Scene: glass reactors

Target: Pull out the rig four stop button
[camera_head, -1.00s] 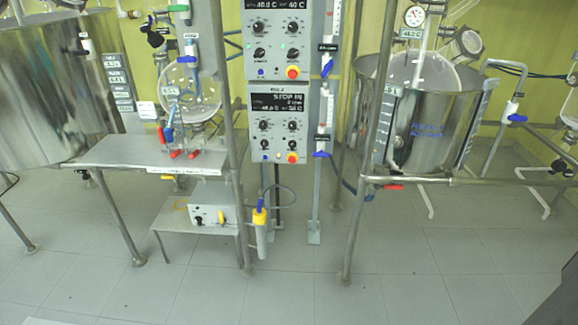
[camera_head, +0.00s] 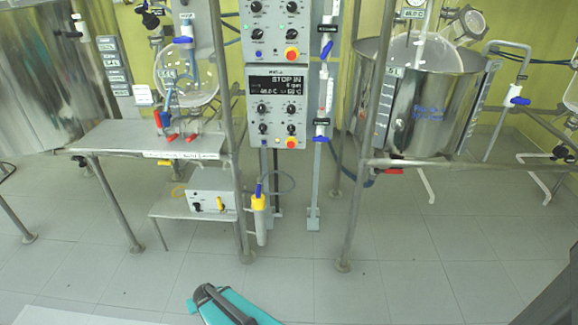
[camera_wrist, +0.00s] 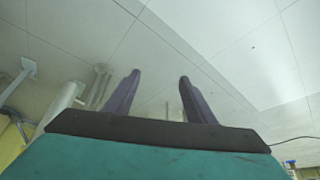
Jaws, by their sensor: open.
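The lower control box (camera_head: 279,107) hangs on a grey post in the head view. Its display (camera_head: 279,84) reads STOP IN, and its small name label is too blurred to read for certain. A red stop button on a yellow base (camera_head: 291,142) sits at its lower right. The upper box (camera_head: 278,25) has a similar red button (camera_head: 291,54). My gripper (camera_wrist: 158,85) is open in the wrist view, with nothing between its two purple fingers. It faces tiled floor, and no stop button shows there. My teal arm shows low in the head view, well below the boxes.
A steel bench (camera_head: 128,138) with glassware stands left of the boxes, above a lower shelf (camera_head: 172,203). A steel reactor vessel (camera_head: 434,110) in a frame stands to the right. Blue-handled valves (camera_head: 322,122) are close beside the boxes. The floor (camera_head: 400,255) in front is clear.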

